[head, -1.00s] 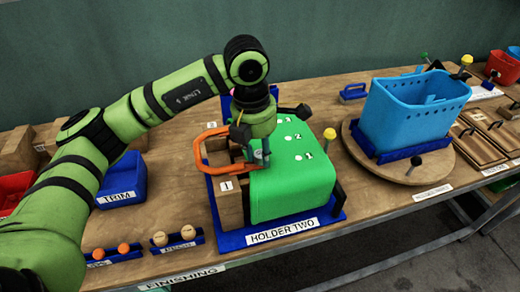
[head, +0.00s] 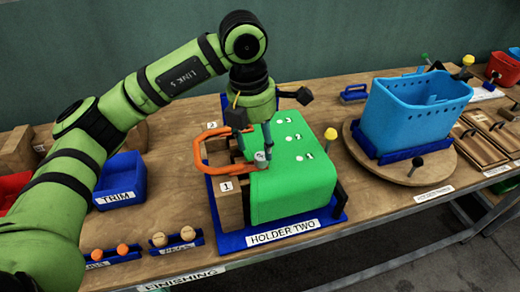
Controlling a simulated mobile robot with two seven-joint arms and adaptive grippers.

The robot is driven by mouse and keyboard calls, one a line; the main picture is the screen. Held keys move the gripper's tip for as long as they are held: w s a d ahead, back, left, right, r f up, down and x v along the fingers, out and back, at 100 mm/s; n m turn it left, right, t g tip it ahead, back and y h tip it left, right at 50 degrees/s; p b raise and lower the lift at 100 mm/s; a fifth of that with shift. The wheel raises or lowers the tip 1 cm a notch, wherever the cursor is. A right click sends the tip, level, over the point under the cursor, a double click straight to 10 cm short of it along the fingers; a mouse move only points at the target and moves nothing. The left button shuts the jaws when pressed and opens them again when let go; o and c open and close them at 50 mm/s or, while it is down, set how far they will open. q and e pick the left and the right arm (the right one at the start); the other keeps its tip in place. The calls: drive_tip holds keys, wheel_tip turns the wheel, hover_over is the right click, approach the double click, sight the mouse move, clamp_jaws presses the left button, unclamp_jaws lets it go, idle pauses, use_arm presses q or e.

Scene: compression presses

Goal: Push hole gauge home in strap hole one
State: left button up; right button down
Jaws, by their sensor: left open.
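A green moulded part (head: 292,182) sits in the blue holder labelled HOLDER TWO (head: 247,242). Its top carries printed numbers and several small white marks. An orange loop-shaped strap (head: 197,157) lies at its left side, one end reaching the green part's edge. A small grey round-topped piece (head: 261,156), seemingly the hole gauge, stands upright where the strap end meets that edge. How deep it sits cannot be seen. My left gripper (head: 252,138) is open just above it, with one bluish finger close over the piece; contact is unclear. My right gripper is out of view.
Wooden blocks marked 1 (head: 229,200) and 2 stand left of the green part. A blue TRIM bin (head: 121,182) and small trays of balls lie at left.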

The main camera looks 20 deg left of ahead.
use_arm(q)
wheel_tip(320, 180, up, 8)
drive_tip(key=shift+s+a, duration=0.3)
drive_tip(key=shift+s, duration=0.05)
drive_tip(key=shift+f, duration=0.15)
